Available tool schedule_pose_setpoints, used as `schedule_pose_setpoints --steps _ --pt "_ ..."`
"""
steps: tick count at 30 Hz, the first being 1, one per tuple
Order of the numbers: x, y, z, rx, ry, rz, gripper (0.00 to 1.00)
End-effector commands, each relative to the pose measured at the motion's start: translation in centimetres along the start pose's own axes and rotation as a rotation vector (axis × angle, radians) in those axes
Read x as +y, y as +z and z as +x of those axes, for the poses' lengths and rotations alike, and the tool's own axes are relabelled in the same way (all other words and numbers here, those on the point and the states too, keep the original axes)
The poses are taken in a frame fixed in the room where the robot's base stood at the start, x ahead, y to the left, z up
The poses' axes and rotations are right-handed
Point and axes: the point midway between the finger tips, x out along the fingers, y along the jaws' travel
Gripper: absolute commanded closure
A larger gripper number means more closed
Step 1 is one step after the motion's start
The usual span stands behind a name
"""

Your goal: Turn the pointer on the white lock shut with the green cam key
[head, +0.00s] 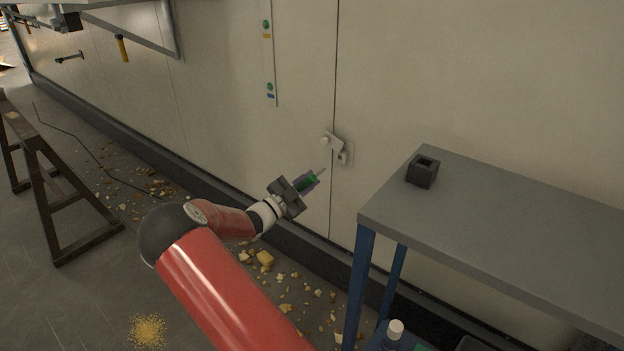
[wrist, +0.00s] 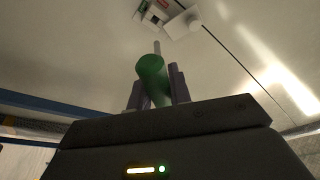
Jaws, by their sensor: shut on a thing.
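My gripper (head: 309,183) is shut on the green cam key (head: 307,185) and holds it in the air in front of the wall. In the wrist view the key's green handle (wrist: 152,72) sits between the two fingers, with its thin grey shaft pointing away from my gripper. The white lock (head: 336,146) is on the wall panel beside a vertical seam, above and to the right of the key in the head view. It also shows at the top of the wrist view (wrist: 181,22). The key's tip appears apart from the lock. The pointer's exact direction is too small to tell.
A grey table (head: 480,215) with blue legs stands at the right, with a black block with a square opening (head: 423,171) on it. A strip with green marks (head: 268,60) is on the wall. Yellow debris (head: 264,259) lies on the floor. A trestle (head: 50,190) stands left.

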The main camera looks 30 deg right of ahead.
Motion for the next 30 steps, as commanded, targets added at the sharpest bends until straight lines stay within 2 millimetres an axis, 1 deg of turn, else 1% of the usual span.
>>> schedule_pose_setpoints --steps 9,18,30 --pt "0.0 -0.7 -2.5 -0.001 -0.001 0.001 1.0" --pt "-0.1 -1.3 -4.6 -0.001 -0.001 0.001 1.0" --pt "0.0 -1.4 -4.9 0.001 0.0 0.0 1.0"
